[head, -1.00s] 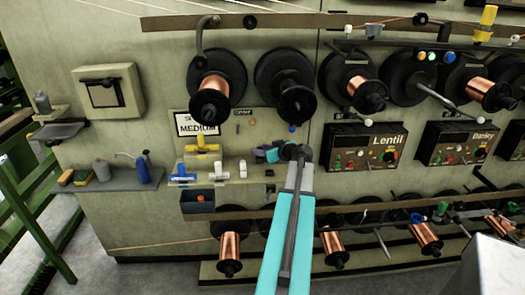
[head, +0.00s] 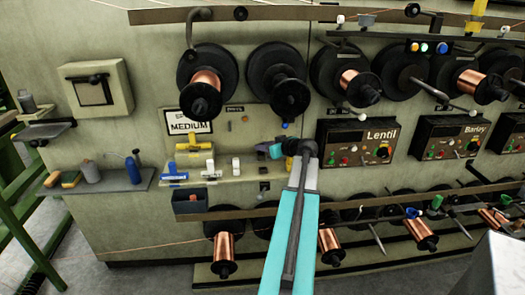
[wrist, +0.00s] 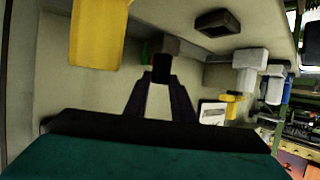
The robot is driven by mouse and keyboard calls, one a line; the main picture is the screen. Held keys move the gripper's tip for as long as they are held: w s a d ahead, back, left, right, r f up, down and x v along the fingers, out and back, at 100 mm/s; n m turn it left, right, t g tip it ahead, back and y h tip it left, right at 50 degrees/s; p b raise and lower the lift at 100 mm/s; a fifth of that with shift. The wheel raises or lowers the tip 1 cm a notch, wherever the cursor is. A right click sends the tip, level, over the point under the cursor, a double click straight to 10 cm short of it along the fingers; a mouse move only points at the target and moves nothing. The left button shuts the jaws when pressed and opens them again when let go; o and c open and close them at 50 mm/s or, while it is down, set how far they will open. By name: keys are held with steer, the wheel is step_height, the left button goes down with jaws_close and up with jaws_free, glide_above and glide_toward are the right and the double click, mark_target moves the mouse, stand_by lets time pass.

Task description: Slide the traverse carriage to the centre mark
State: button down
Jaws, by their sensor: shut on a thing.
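My gripper (head: 268,149) is in front of the machine wall, right of the MEDIUM sign (head: 189,127) and below the second upper spool. In the wrist view its two dark fingers (wrist: 161,95) close on a small black block (wrist: 162,68). A grey block (wrist: 181,52) shows just beyond it. The black block seems to be part of the traverse carriage, but its shape is mostly hidden. In the head view my gripper and arm cover this spot. I cannot make out the centre mark in either view.
A brown rail (head: 240,213) runs below. Spools (head: 208,80) project above. The Lentil control box (head: 367,143) is to the right.

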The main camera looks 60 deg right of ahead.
steer(key=shift+s+d+r, duration=0.1)
steer(key=shift+s+d, duration=0.05)
steer(key=c, duration=1.5)
jaws_free()
steer(key=shift+w, duration=0.2)
steer(key=shift+a, duration=0.2)
steer(key=shift+v, duration=0.85)
steer(key=b+v, duration=0.2)
steer(key=v, duration=1)
steer(key=shift+s, duration=0.1)
